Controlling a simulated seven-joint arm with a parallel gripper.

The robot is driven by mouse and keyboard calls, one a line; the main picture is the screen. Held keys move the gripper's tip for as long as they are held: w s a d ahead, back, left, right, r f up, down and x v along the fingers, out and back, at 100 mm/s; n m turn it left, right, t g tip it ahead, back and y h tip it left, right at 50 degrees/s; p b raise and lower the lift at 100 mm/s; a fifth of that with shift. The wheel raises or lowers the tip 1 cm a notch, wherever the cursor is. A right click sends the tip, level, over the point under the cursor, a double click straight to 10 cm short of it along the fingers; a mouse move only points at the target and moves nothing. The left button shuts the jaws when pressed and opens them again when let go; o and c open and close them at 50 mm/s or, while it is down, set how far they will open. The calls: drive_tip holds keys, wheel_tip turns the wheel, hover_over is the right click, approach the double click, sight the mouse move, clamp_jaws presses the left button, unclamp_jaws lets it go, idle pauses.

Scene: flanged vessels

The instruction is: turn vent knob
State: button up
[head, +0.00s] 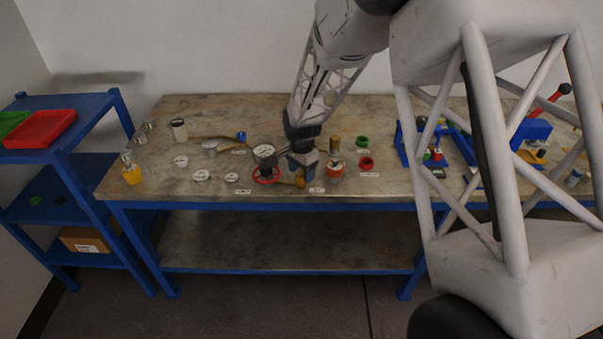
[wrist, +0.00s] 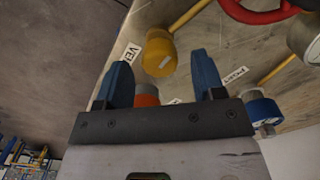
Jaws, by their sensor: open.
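The vent knob is a yellow, rounded knob (wrist: 159,52) on a yellow stem, beside a white label (wrist: 131,53) that starts "VE". In the head view the yellow knob (head: 299,181) sits near the table's front edge, just below my gripper (head: 303,166). In the wrist view my gripper (wrist: 161,68) is open. Its two blue fingers point toward the knob, which shows between and beyond their tips. Nothing is held. I cannot tell how far the tips are from the knob.
A red handwheel (head: 265,175) stands close left of my gripper. An orange-banded vessel (head: 336,171) stands close right, with red and green rings (head: 366,163) beyond. White lids (head: 201,175) lie further left. The table's front edge (head: 270,199) is near the knob.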

sight(302, 175)
wheel_tip(302, 175, up, 7)
drive_tip(key=shift+f, duration=0.15)
idle(0.7)
drive_tip(key=shift+s+d+r, duration=0.1)
drive_tip(key=shift+d+r, duration=0.05)
drive_tip(key=shift+r, duration=0.05)
drive_tip(key=s+d+r+n+t, duration=0.1)
drive_tip(key=s+d+r+n, duration=0.1)
drive_tip(key=s+d+r, duration=0.55)
drive_tip(key=s+d+r+n, duration=0.3)
drive_tip(key=s+d+r, duration=0.2)
drive_tip(key=s+r, duration=0.55)
drive_tip(key=s+d+r+n, duration=0.1)
drive_tip(key=s+d+n, duration=0.1)
drive_tip(key=s, duration=0.9)
drive_tip(key=s+d+n+t, duration=0.1)
drive_tip(key=s+d, duration=0.3)
drive_tip(key=s, duration=0.7)
drive_tip(key=shift+s+r+n+t, duration=0.3)
drive_tip(key=shift+s+r+n, duration=0.1)
drive_tip(key=shift+n, duration=0.1)
